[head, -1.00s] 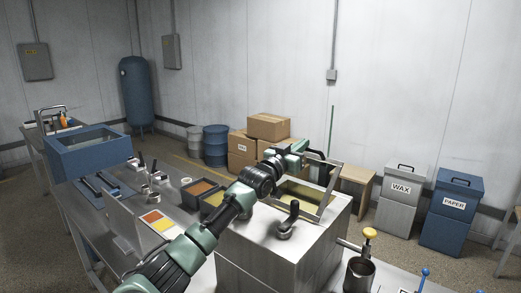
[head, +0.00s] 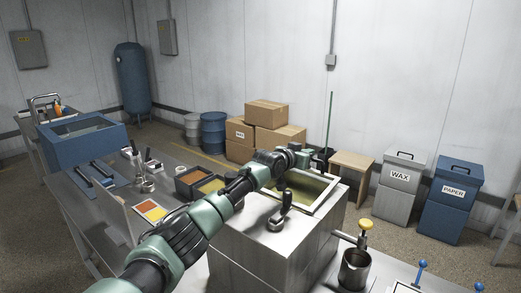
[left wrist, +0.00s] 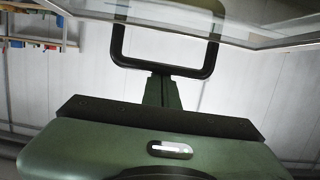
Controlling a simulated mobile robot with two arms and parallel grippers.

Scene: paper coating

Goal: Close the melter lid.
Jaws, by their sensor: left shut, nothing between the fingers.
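The melter (head: 262,240) is a grey metal box at centre in the head view, with yellow wax showing in its top opening. Its lid (head: 329,203), a pale frame with a clear pane, lies low over the opening. I cannot tell whether it is fully seated. My left gripper (head: 303,157) is shut and empty at the far side of the lid, and its fingertips are hard to make out. In the left wrist view, a pale frame edge with a clear pane (left wrist: 270,42) crosses the top, close to the gripper. My right gripper is out of view.
A dark lever (head: 284,207) stands on the melter's near top. A metal pot (head: 355,272) is at the right front. Trays of wax (head: 210,186) and a blue box (head: 85,134) are on the left bench. Cartons (head: 267,115) and bins (head: 398,186) stand behind.

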